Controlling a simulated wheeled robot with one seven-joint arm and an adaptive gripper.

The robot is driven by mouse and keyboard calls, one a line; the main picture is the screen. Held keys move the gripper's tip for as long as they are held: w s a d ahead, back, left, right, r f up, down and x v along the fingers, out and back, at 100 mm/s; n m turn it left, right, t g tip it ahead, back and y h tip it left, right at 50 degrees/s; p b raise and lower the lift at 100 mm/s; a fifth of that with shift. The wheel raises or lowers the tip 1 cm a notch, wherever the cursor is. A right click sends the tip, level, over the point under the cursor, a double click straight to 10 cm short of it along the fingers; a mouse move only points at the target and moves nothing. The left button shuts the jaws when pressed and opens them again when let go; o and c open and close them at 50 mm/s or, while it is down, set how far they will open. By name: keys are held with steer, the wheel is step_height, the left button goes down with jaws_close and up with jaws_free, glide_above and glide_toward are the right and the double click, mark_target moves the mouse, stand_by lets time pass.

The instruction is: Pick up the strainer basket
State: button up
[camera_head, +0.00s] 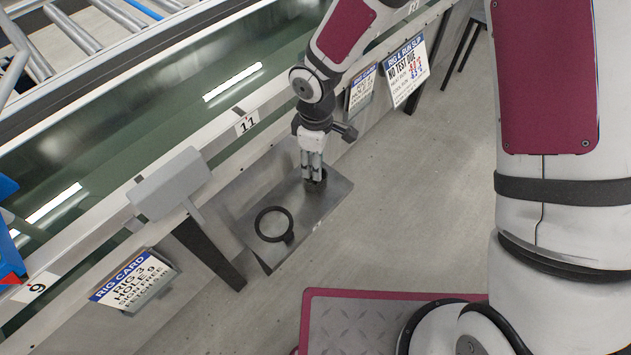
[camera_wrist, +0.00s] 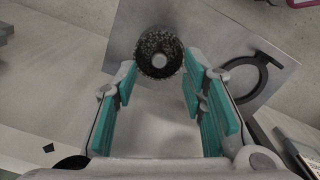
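The strainer basket (camera_wrist: 159,52) shows in the wrist view as a dark, round mesh piece with a pale round centre. It stands on a grey metal shelf plate (camera_wrist: 225,25). In the head view the basket (camera_head: 316,184) is a small dark shape on the plate (camera_head: 331,206), partly hidden by my gripper (camera_head: 313,175). My gripper points down right over it. In the wrist view the teal-padded fingers of my gripper (camera_wrist: 160,64) are apart, with the basket lying between or just beyond their tips. I cannot tell whether either finger touches it.
A dark ring with a short tab (camera_head: 274,224) lies on the same plate, left of my gripper. A grey box on a post (camera_head: 170,184) stands further left. Rig cards (camera_head: 134,281) hang along the rail. A red-edged tread plate (camera_head: 375,325) is at the front.

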steer(key=b, duration=0.2)
glide_above(313, 187)
steer(key=w, duration=0.2)
steer(key=f, duration=0.4)
steer(key=shift+s+d, duration=0.25)
steer(key=c, duration=0.9)
